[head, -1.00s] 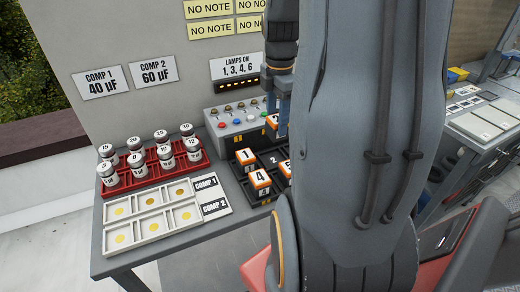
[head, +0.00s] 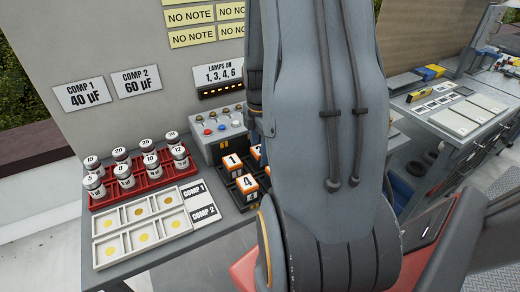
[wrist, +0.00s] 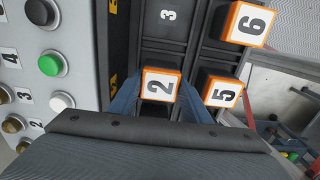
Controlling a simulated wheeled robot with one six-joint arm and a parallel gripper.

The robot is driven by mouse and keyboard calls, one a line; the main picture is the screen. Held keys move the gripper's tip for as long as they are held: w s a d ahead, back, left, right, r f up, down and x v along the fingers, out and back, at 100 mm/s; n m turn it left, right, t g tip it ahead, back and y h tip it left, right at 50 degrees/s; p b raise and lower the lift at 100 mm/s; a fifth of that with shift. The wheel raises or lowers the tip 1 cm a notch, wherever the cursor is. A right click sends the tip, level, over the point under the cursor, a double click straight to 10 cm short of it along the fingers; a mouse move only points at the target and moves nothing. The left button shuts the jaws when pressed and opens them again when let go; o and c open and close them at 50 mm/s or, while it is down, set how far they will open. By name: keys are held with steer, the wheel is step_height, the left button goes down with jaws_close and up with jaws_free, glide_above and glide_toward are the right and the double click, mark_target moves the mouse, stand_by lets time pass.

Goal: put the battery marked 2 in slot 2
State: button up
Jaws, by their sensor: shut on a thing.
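The battery marked 2 (wrist: 160,85) has a white top with an orange rim and shows upright in the wrist view. My gripper (wrist: 160,95) has its blue fingers on both sides of it and is shut on it. The battery is over or in the dark tray (wrist: 163,47), in line with slot 3 and beside the battery marked 5 (wrist: 222,92). The slot 2 marking is hidden; I cannot tell how deep the battery sits. In the head view my arm hides the gripper and most of the tray's right side.
The battery marked 6 (wrist: 247,22) stands beyond 5; slot 3 (wrist: 168,15) is empty. Batteries 1 (head: 232,162) and 4 (head: 247,183) stand in the tray. A grey button box (wrist: 45,80) borders it. A red capacitor rack (head: 140,178) and white tray (head: 145,228) are left.

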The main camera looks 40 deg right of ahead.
steer(key=o, duration=1.3)
steer(key=shift+f, duration=0.1)
step_height(320, 180, up, 12)
steer(key=b, duration=0.2)
steer(key=s+a+f+m, duration=0.1)
steer(key=a+m, duration=0.4)
steer(key=a, duration=0.3)
steer(key=a+f+m, duration=0.2)
steer(key=a+m, duration=0.3)
steer(key=a, duration=0.3)
steer(key=s+a+f+m+t, duration=0.1)
steer(key=a+f+m, duration=0.1)
steer(key=a+m, duration=0.3)
steer(key=shift+s+a+f, duration=0.15)
steer(key=shift+a, duration=0.7)
steer(key=shift+s+a+f, duration=0.1)
steer(key=shift+s+a, duration=0.05)
steer(key=shift+a, duration=0.65)
